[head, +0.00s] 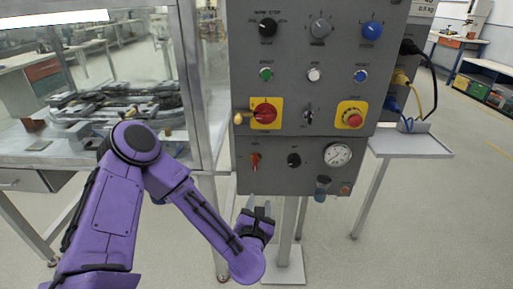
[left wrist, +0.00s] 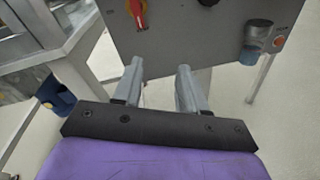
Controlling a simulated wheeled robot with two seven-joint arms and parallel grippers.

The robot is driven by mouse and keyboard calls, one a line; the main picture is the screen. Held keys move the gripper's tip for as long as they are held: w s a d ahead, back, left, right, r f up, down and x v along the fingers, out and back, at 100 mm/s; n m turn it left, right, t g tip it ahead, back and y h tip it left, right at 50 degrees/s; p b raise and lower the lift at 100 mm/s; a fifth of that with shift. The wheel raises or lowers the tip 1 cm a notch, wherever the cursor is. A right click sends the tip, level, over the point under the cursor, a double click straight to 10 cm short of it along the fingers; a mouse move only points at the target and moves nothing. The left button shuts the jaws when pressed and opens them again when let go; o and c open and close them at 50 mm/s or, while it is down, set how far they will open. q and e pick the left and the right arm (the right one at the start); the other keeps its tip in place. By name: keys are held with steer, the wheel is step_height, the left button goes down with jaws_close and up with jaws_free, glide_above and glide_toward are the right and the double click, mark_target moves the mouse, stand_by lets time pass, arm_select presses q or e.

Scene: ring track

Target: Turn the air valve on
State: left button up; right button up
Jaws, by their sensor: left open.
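A small red valve handle (head: 255,162) sits at the lower left of the grey control panel, below the yellow-plated red rotary switch. Its lever looks roughly upright. I take it for the air valve; its label is too small to read. The handle also shows at the top of the left wrist view (left wrist: 138,14). My left gripper (head: 258,206) is open and empty, below the panel's lower edge and below the handle, apart from it. Its two fingers (left wrist: 160,68) point toward the panel. My right gripper is not in view.
A black knob (head: 294,160), a round gauge (head: 338,155) and a filter bowl (head: 322,187) share the panel's lower strip. A yellow-tipped lever (head: 241,118) projects at the panel's left edge. A metal-framed glazed cell (head: 190,80) stands close on the left.

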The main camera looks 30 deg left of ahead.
mark_target(255, 160)
arm_select(q)
step_height(255, 160, up, 6)
steer(key=w+a+n+y, duration=0.2)
steer(key=n, duration=0.3)
steer(key=p+x, duration=0.1)
steer(key=x, duration=0.4)
steer(key=p+x, duration=0.1)
steer(key=x, duration=0.4)
steer(key=shift+s+a+f, duration=0.1)
steer(key=shift+s+a, duration=0.15)
steer(key=shift+a, duration=0.1)
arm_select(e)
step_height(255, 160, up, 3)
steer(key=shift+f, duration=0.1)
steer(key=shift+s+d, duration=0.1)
arm_select(q)
jaws_close()
